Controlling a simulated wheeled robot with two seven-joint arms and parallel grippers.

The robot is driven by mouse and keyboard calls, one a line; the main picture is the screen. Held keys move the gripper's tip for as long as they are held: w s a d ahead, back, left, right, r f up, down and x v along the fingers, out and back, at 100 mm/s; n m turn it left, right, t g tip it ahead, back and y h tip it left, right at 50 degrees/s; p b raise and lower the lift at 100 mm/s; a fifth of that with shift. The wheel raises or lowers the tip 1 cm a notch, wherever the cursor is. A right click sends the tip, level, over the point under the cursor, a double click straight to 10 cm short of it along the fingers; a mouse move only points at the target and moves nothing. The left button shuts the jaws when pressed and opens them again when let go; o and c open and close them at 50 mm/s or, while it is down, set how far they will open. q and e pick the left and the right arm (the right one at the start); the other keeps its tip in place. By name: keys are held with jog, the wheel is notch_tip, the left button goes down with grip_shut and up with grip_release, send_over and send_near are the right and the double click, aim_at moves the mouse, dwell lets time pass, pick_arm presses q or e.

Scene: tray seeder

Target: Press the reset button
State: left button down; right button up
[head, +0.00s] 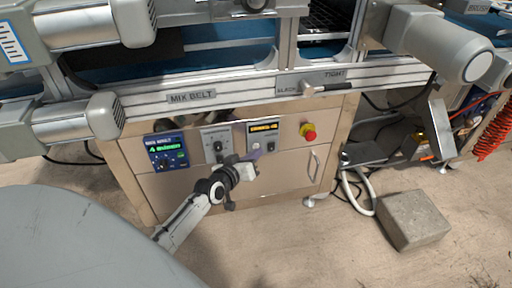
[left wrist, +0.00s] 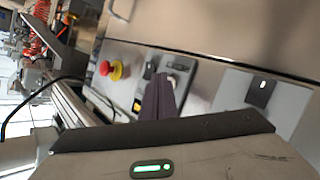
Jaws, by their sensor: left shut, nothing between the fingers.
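A dark panel (head: 262,128) with an amber display sits on the front of the metal cabinet (head: 290,165). A small pale round button (head: 256,146) shows on it beside a black switch (head: 271,146); I cannot read a reset label. My left gripper (head: 255,156) is shut and empty, its tip just below the pale button. In the left wrist view the dark fingers (left wrist: 157,100) overlap the panel's edge, with a pale button (left wrist: 171,81) close beside the tip. I cannot tell whether they touch. My right gripper is not in view.
A red and yellow emergency stop (head: 309,132) is right of the panel. A grey switch plate (head: 216,144) and a blue display unit (head: 166,151) are to its left. The mix belt rail (head: 240,90) runs above. A concrete block (head: 412,220) stands on the floor at right.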

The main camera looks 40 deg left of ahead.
pick_arm(q)
jog(key=shift+w+a, duration=0.2)
dwell(0.5)
jog(key=shift+s+d+p, duration=0.3)
jog(key=shift+d+p, duration=0.05)
jog(key=shift+p, duration=0.1)
